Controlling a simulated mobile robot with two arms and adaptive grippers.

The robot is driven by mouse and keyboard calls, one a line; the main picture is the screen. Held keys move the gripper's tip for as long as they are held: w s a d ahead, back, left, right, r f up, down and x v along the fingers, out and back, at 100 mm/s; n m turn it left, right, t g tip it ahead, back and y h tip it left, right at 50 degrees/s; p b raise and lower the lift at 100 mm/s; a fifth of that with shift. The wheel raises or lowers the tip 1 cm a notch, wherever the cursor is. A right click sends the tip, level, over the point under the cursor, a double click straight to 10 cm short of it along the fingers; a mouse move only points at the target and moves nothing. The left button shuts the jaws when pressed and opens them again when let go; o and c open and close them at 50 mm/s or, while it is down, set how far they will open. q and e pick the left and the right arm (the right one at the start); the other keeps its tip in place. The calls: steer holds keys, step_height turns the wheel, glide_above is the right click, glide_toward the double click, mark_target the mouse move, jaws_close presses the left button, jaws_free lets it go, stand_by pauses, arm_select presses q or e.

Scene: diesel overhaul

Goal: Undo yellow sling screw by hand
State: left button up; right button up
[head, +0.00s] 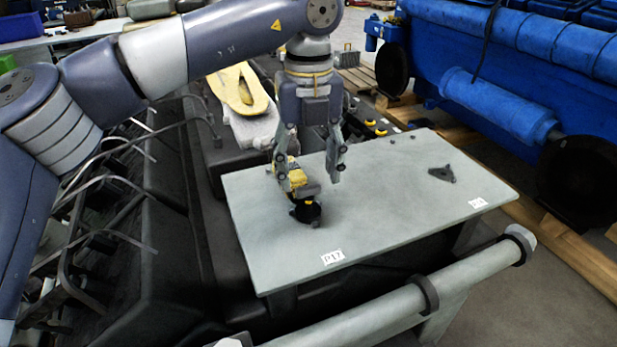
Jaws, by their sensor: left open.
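A small yellow piece (309,189), which looks like the yellow sling screw, sits on a round black base (306,212) on the grey plate, near its left side. My left gripper (309,179) comes down from above with its fingers apart, one on each side of the yellow piece. The left finger overlaps part of it in the picture. I cannot tell whether either finger touches it. My right gripper is not in view.
The grey plate (400,205) carries a dark three-armed part (442,174) at right and white labels at its front edge. A thick pipe (400,302) runs in front. A yellow oblong part (240,88) lies behind. Blue engines (500,60) stand at the back right.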

mark_target(308, 187)
arm_select(q)
steer(key=m+p, duration=0.4)
steer(key=m, duration=0.3)
steer(key=shift+r, duration=0.2)
steer(key=shift+f+m, duration=0.2)
steer(key=shift+m, duration=0.4)
steer(key=m, duration=0.7)
steer(key=shift+m, duration=0.4)
step_height(308, 187, down, 5)
steer(key=b, duration=0.3)
steer(key=shift+b, duration=0.3)
jaws_close()
